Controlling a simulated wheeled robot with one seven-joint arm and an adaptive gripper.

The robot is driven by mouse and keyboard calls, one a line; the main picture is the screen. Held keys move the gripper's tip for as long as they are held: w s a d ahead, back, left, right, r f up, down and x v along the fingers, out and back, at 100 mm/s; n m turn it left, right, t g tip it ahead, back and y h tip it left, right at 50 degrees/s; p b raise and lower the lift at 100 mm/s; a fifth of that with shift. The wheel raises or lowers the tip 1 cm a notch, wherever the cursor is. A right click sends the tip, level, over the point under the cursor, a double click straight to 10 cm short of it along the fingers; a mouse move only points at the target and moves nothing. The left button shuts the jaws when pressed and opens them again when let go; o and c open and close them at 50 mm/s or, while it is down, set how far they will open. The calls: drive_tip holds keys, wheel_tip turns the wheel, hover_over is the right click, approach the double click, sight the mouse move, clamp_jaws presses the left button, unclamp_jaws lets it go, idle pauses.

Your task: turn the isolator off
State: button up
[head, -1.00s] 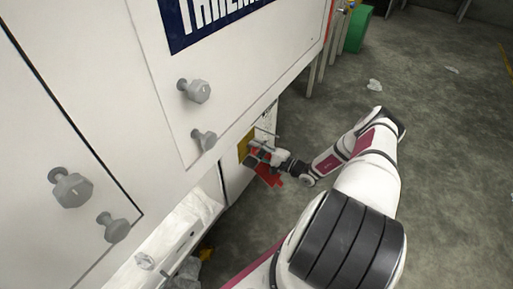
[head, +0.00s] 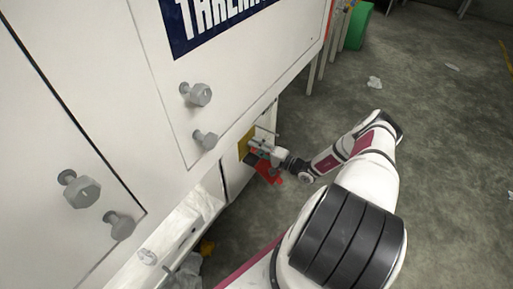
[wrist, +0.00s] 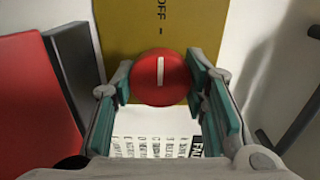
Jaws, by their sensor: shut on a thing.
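The isolator's round red knob (wrist: 160,78) is in the middle of the wrist view, with a white bar on its face that stands upright. Behind it is a yellow plate (wrist: 130,25) with the word OFF and a short mark above the knob. The plate also shows in the head view (head: 245,143), low on the white cabinet; there the knob is hidden by my gripper. My gripper (head: 262,149) is at the plate. In the wrist view its teal-padded fingers (wrist: 165,92) stand on both sides of the knob and are shut on it.
A red panel (wrist: 35,90) with a dark edge is left of the fingers, and a grey bar (wrist: 298,125) is at the right. A printed white label (wrist: 155,140) is below the knob. Grey cabinet knobs (head: 197,94) stick out above. The floor (head: 440,130) at right is mostly clear.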

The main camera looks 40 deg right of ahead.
drive_tip(key=o, duration=1.2)
drive_tip(key=v, duration=1.2)
